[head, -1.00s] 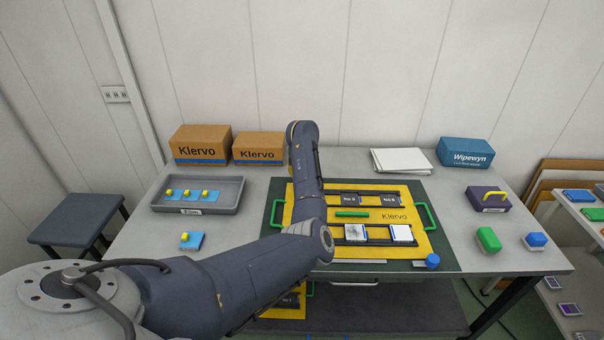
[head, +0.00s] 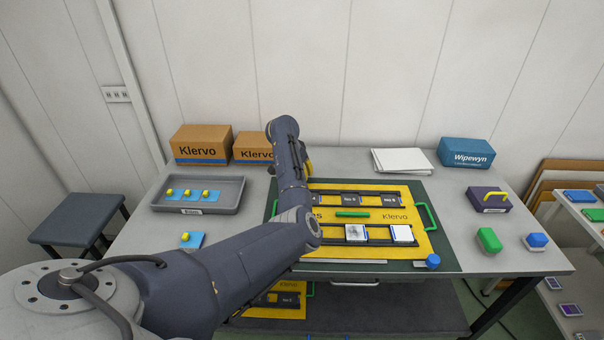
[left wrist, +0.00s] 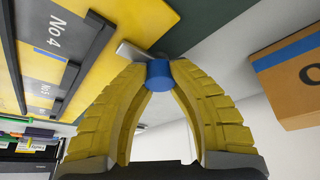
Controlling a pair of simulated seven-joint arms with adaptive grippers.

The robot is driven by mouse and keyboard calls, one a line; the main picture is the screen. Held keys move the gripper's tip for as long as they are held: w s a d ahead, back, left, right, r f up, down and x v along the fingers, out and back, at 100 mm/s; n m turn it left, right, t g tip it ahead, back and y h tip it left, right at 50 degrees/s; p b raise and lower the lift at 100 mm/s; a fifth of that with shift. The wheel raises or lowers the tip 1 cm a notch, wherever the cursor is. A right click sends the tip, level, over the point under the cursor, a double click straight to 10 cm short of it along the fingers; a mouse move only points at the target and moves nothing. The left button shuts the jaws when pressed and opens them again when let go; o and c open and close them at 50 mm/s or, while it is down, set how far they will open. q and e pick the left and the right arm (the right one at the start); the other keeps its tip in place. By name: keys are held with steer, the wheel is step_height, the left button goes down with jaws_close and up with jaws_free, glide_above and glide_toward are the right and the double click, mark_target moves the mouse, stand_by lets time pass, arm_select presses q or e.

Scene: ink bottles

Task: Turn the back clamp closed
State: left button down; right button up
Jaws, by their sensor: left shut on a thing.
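My left gripper (left wrist: 158,70) has yellow ribbed fingers. In the left wrist view they are shut on a blue knob (left wrist: 160,76), the back clamp's handle. A short grey metal bar (left wrist: 131,50) shows beside the knob, between it and the yellow board (left wrist: 97,14). I cannot tell whether the bar lies over the board. In the head view a bit of my left gripper (head: 308,162) shows at the board's back left; my arm hides the knob. The yellow board (head: 414,204) lies on a green mat. My right gripper is out of view.
The front clamp's blue knob (head: 433,261) stands at the mat's front right. Cardboard boxes (head: 200,146) stand at the back left, near a grey tray (head: 226,197). White sheets (head: 401,160) lie at the back.

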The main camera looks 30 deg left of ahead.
arm_select(q)
steer(key=shift+w+r+m, duration=0.25)
steer(key=shift+r+m, duration=0.1)
steer(key=shift+m, duration=0.05)
steer(key=c, duration=1.7)
jaws_free()
steer(key=o, duration=0.6)
steer(key=shift+s+f, duration=0.1)
steer(key=shift+f, duration=0.2)
steer(key=shift+o, duration=0.2)
steer(key=v, duration=1.2)
steer(key=shift+a, duration=0.2)
